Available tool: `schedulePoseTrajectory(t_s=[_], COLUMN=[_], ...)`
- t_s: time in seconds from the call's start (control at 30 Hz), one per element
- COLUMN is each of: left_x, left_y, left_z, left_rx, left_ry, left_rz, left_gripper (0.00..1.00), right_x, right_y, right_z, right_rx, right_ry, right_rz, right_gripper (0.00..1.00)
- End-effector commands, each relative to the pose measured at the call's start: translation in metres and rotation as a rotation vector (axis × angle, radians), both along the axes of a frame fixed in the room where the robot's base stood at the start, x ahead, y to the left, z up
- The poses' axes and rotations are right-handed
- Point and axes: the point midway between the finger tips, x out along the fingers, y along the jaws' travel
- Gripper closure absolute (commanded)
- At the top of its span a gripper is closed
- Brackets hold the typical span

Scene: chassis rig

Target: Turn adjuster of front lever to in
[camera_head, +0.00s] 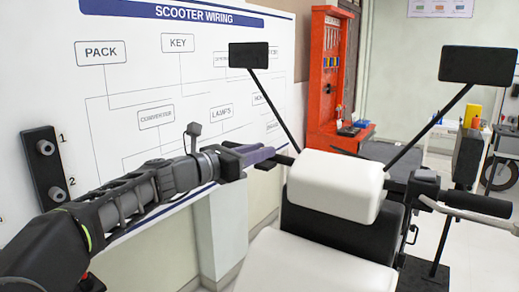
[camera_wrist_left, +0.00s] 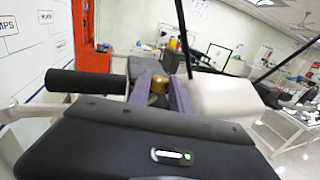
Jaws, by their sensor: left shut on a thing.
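My left gripper (camera_head: 262,154) reaches in from the left to the scooter's left handlebar end. In the left wrist view its two purple fingers (camera_wrist_left: 160,92) are shut on a small brass-coloured knob, the adjuster (camera_wrist_left: 158,84). The black left handlebar grip (camera_wrist_left: 88,82) lies to the left of the fingers there. A pale lever, seemingly the front lever (camera_wrist_left: 28,108), shows at the far left, partly hidden by my gripper body. The adjuster is hidden behind my gripper in the head view. Its turned position cannot be told.
The white scooter head cover (camera_head: 335,182) stands right of my gripper, with a left mirror (camera_head: 249,55) on a thin stalk above. The right handlebar grip (camera_head: 476,203) is at the right. A wiring board (camera_head: 130,75) stands behind my arm; a red tool cabinet (camera_head: 326,90) is farther back.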

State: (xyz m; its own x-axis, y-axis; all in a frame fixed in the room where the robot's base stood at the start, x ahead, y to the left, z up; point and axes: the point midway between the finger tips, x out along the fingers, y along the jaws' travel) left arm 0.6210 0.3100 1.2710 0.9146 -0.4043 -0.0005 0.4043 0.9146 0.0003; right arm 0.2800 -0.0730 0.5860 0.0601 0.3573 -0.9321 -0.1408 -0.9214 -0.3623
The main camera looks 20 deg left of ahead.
Motion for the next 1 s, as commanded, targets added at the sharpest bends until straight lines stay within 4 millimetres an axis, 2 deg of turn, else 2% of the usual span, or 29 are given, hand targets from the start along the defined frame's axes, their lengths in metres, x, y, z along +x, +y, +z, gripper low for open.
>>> schedulePoseTrajectory(t_s=[0.07, 0.1, 0.33, 0.67, 0.77, 1.0], left_x=[0.0, 0.0, 0.0, -0.003, -0.011, -0.047], left_y=[0.0, 0.0, 0.0, 0.001, 0.005, 0.021], left_z=[0.0, 0.0, 0.0, 0.0, 0.0, -0.001], left_rx=[0.0, 0.0, 0.0, 0.001, 0.001, 0.001], left_ry=[-0.001, -0.001, 0.0, -0.001, -0.002, -0.003], left_rz=[0.0, 0.0, 0.001, 0.002, 0.003, 0.004], left_gripper=[1.0, 0.72, 0.54, 0.54, 0.54, 0.54], right_x=[0.0, 0.0, 0.0, 0.0, 0.0, 0.0], right_y=[0.0, 0.0, 0.0, 0.0, 0.0, 0.0], right_z=[0.0, 0.0, 0.0, -0.001, -0.004, -0.011], right_rx=[0.0, 0.0, 0.0, 0.0, 0.0, 0.0], right_ry=[0.0, 0.0, 0.0, 0.0, 0.0, -0.001], right_rz=[0.0, 0.0, 0.0, 0.0, 0.0, 0.0], right_gripper=[1.0, 1.0, 1.0, 1.0, 1.0, 1.0])
